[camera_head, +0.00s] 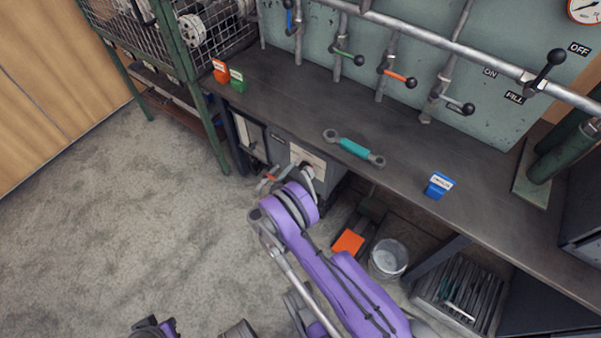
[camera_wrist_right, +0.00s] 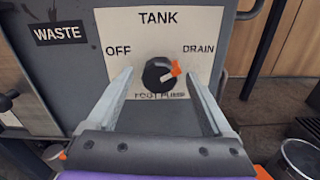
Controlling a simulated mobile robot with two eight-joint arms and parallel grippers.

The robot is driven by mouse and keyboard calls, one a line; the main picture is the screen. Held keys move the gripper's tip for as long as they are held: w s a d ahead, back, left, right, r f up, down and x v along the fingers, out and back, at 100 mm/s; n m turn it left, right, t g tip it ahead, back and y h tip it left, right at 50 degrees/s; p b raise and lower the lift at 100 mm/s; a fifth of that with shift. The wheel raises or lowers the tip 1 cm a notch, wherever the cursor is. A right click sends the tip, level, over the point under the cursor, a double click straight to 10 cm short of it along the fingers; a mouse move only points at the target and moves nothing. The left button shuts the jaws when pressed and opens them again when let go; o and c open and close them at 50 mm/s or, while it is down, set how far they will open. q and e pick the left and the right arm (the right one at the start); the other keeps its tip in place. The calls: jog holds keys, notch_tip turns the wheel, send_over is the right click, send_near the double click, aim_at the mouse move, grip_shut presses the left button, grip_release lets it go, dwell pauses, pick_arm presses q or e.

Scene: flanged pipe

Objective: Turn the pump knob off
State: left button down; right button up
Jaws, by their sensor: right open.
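The pump knob (camera_wrist_right: 160,75) is round and black with an orange pointer mark, on a white label plate (camera_wrist_right: 125,30) in the right wrist view. The plate reads TANK above, OFF at left and DRAIN at right; the lettering below is partly hidden. The orange mark is on the knob's right side, toward DRAIN. My right gripper (camera_wrist_right: 160,78) is open, with one finger on each side of the knob and gaps visible between. My left gripper is not seen.
A teal-handled wrench (camera_head: 354,148) and a blue box (camera_head: 438,186) lie on the bench (camera_head: 300,110) above. An orange pedal (camera_head: 348,242) and a bucket (camera_head: 388,258) stand on the floor nearby. A WASTE label (camera_wrist_right: 58,33) is left of the plate. Floor at left is clear.

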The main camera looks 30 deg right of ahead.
jog(key=shift+w+d, duration=0.1)
jog(key=shift+d, duration=0.1)
grip_shut()
dwell(0.4)
